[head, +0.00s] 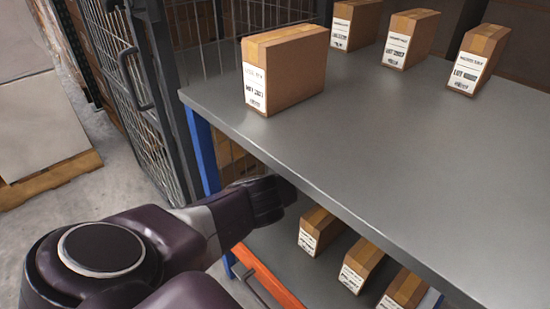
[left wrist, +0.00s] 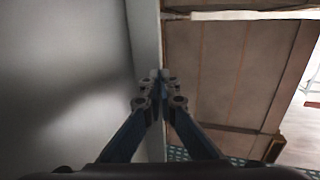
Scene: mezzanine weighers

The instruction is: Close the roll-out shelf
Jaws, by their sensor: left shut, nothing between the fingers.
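A grey shelf deck (head: 400,150) with several cartons on it fills the right of the head view; I cannot tell for sure whether it is the roll-out shelf. Below it is a lower grey shelf (head: 272,240) with an orange front rail (head: 270,284) and small cartons. My left gripper (head: 291,190) is at the near edge of the upper deck, its tip close under that edge. In the left wrist view its fingers (left wrist: 158,80) are together and empty, beside a pale grey surface (left wrist: 65,70); contact cannot be told. My right gripper is not in view.
A large carton (head: 290,72) stands at the upper deck's left end, with smaller ones behind. A blue upright (head: 202,150) supports the left corner. A wire mesh gate (head: 135,90) stands left of the shelf. Open floor (head: 75,215) lies further left, beside a pallet.

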